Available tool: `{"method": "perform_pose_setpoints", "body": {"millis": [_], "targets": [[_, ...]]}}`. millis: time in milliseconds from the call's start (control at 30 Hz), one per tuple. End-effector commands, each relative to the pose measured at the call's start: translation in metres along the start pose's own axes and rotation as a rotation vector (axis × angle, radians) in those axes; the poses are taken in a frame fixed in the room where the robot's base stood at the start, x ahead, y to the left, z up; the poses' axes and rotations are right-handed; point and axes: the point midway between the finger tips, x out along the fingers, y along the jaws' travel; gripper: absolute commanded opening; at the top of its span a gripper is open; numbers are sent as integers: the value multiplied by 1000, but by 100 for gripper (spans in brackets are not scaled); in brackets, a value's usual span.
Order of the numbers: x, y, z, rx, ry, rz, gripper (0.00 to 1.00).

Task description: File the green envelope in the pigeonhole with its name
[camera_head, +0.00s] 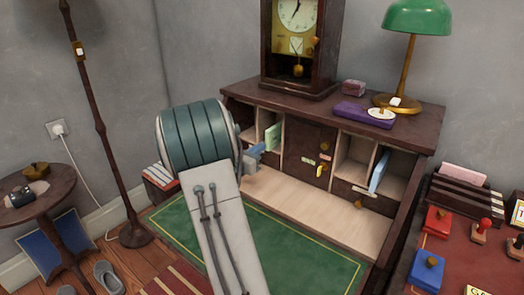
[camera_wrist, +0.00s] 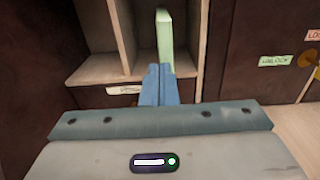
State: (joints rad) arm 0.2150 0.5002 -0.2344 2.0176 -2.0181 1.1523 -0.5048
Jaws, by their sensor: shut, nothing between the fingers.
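The green envelope (camera_head: 273,137) stands upright on edge in a pigeonhole at the left of the desk's upper section. In the wrist view the pale green envelope (camera_wrist: 164,35) is right of a wooden divider (camera_wrist: 123,35), its lower part hidden behind my fingers. My gripper (camera_head: 262,147) is shut and empty, its blue fingertips (camera_wrist: 160,68) just in front of the envelope; I cannot tell whether they touch it. A pale name label (camera_wrist: 124,90) sits below the pigeonholes, its text unreadable. A blue envelope (camera_head: 379,171) leans in a right-hand pigeonhole.
A dark central door (camera_head: 307,140) has small green and red tags beside a brass knob. The desk's wooden surface (camera_head: 300,190) and green mat (camera_head: 310,260) look clear.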

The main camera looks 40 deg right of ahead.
Motion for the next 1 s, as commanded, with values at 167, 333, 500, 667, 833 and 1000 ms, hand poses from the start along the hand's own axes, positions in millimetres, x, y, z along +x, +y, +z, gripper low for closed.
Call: {"method": "perform_pose_setpoints", "body": {"millis": [167,333,500,667,833,1000], "targets": [[-1,-2,0,0,0,-4,0],[-20,-2,1,1,0,-5,0],[-59,0,2,0,1,-3,0],[-95,0,1,-2,0,-5,0],[-123,0,1,-1,0,-5,0],[-135,0,0,0,-1,-8,0]]}}
